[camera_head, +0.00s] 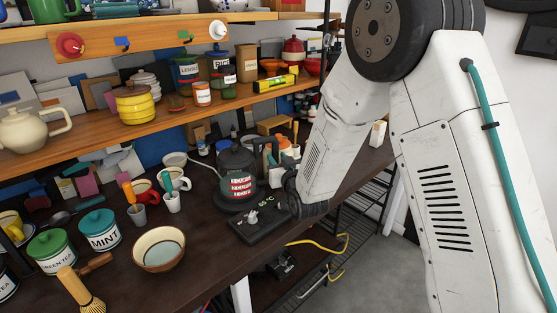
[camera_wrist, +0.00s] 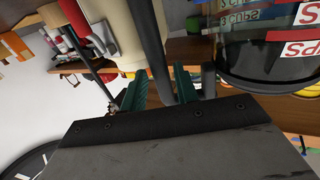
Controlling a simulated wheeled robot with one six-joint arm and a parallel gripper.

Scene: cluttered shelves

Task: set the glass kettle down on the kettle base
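The glass kettle (camera_head: 238,166), dark with red-and-white labels, is upright at the right part of the dark counter. In the wrist view the kettle's lower body (camera_wrist: 262,52) fills the upper right. My gripper (camera_wrist: 161,88) has its two green fingers close on either side of the dark kettle handle (camera_wrist: 158,45); it looks shut on it. In the head view my arm hides the fingers.
Cups with tools (camera_head: 173,201), a bowl (camera_head: 159,249) and tea canisters (camera_head: 99,229) stand to the left. Bottles (camera_head: 285,150) crowd the right side behind. A loaded shelf (camera_head: 160,114) overhangs the back.

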